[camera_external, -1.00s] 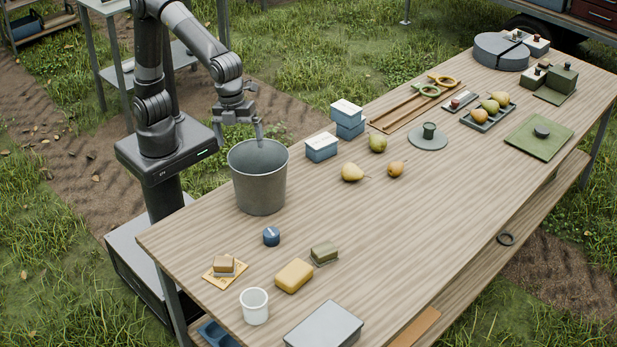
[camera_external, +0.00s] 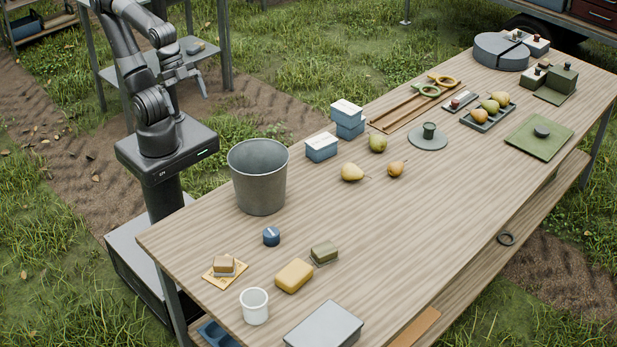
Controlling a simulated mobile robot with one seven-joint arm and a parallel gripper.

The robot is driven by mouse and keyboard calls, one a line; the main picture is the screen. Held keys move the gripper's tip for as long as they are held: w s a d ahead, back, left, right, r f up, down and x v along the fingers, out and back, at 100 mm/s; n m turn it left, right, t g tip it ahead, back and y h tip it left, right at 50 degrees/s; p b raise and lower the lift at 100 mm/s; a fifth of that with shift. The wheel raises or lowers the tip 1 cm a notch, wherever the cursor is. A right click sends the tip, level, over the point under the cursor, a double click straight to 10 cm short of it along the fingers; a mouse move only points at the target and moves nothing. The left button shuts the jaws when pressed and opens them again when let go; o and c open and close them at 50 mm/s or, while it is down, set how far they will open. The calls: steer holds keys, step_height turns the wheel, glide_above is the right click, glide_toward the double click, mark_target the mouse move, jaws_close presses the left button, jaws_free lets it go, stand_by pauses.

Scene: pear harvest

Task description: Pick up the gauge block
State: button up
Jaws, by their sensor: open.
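No block is clearly marked as the gauge block. A small brown-topped block (camera_external: 223,266) sits on a yellow card (camera_external: 211,275) at the table's near left. A small olive-green block (camera_external: 323,251) lies to its right, and a larger yellow block (camera_external: 294,276) lies between them, closer to the camera. I cannot tell which of these is the gauge block. My gripper (camera_external: 189,97) is open and empty. It is raised beyond the table's far left edge, up and left of the bucket and well away from these blocks.
A tall grey bucket (camera_external: 258,178) stands between my arm and the table's middle. A blue knob (camera_external: 271,236), white cup (camera_external: 254,307) and grey box (camera_external: 324,326) are near the blocks. Pears (camera_external: 352,172) and blue boxes (camera_external: 321,148) lie farther back. The right-front tabletop is clear.

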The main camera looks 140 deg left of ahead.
steer(key=shift+s+f, duration=0.2)
steer(key=shift+s, duration=0.2)
steer(key=c, duration=0.6)
steer(key=shift+c, duration=0.2)
